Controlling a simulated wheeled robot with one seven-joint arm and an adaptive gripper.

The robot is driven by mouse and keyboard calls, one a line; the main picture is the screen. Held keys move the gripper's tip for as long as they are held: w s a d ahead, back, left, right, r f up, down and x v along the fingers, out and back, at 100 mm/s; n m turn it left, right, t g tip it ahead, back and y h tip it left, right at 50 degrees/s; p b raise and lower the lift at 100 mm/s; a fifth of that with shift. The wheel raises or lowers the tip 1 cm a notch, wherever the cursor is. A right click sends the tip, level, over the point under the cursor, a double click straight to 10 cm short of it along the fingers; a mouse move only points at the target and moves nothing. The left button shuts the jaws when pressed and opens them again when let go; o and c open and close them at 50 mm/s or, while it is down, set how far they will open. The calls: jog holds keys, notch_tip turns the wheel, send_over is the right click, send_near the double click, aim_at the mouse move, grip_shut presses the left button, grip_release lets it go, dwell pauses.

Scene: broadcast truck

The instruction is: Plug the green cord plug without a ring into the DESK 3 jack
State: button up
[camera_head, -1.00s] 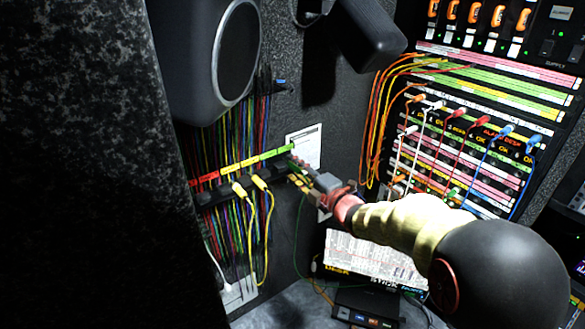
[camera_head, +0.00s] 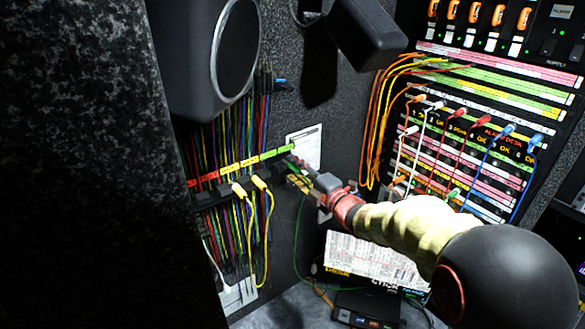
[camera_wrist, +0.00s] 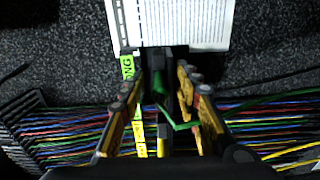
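The green plug (camera_wrist: 160,84) shows in the wrist view between the two yellow-and-dark fingers of my gripper (camera_wrist: 160,98). My gripper appears shut on it, though dark shadow hides the contact. Its thin green cord (camera_wrist: 262,101) bends below the plug and runs off to the right; in the head view the cord (camera_head: 297,236) hangs below my gripper (camera_head: 291,170). My gripper is at the right end of the jack strip (camera_head: 207,197), under the green labels (camera_head: 270,153). I cannot read DESK 3, and whether the plug tip is in a jack is hidden.
Two yellow plugs (camera_head: 259,183) with hanging cords sit in the strip to the left. A speaker (camera_head: 205,60) overhangs it. A white sheet (camera_head: 306,148) is on the wall behind my gripper.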

jog(key=shift+f+b, duration=0.1)
jog(key=shift+b, duration=0.4)
jog(key=c, duration=0.8)
jog(key=shift+r, duration=0.2)
grip_shut()
jog(key=shift+r, duration=0.1)
jog(key=o, duration=0.6)
grip_release()
jog(key=o, duration=0.9)
jog(key=shift+f, duration=0.2)
jog(key=shift+o, duration=0.2)
